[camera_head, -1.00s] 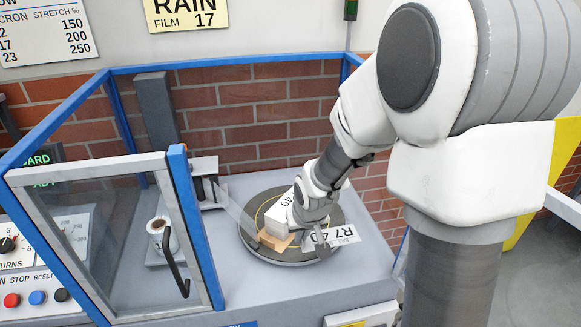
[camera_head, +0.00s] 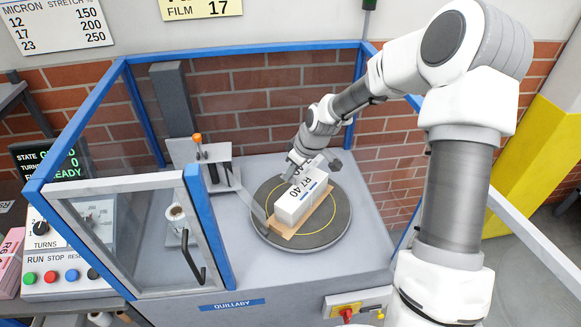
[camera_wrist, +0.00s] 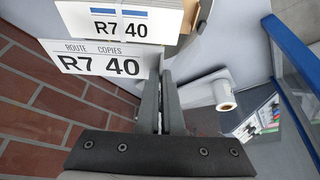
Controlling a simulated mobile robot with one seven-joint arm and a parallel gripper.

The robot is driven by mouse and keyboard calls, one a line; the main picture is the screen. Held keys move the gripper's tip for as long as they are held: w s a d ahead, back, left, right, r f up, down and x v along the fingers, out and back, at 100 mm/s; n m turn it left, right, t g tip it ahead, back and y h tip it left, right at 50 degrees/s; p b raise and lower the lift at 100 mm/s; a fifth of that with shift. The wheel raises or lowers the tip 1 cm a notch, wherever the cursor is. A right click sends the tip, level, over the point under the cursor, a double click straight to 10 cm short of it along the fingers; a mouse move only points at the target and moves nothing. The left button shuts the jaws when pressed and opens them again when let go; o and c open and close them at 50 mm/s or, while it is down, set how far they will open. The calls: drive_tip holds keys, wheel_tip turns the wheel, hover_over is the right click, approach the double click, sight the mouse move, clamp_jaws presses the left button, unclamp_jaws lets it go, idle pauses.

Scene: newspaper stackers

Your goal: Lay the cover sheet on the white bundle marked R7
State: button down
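The white bundle marked R7 40 (camera_head: 288,211) lies on a brown board (camera_head: 318,219) on the round turntable (camera_head: 335,232). Its label and blue stripe also show in the wrist view (camera_wrist: 120,24). My gripper (camera_head: 292,166) is at the bundle's far end. In the wrist view my gripper (camera_wrist: 161,76) has its fingers closed together at the right edge of the cover sheet (camera_wrist: 102,63), marked ROUTE COPIES R7 40. The sheet lies beside the bundle's label in that view; I cannot tell whether they touch. In the head view the sheet is hard to separate from the bundle.
A blue-framed clear guard (camera_head: 208,235) with a handle stands at the left of the turntable. A post with a film carriage (camera_head: 205,152) and a roll (camera_head: 175,213) stand behind it. A brick wall (camera_head: 250,103) closes the back. The table is clear at front right.

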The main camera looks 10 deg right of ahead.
drive_tip(key=shift+f, duration=0.1)
wheel_tip(320, 180, down, 8)
drive_tip(key=b, duration=0.6)
drive_tip(key=shift+f+b, duration=0.45)
drive_tip(key=shift+b, duration=0.1)
idle(0.6)
drive_tip(key=c, duration=1)
unclamp_jaws()
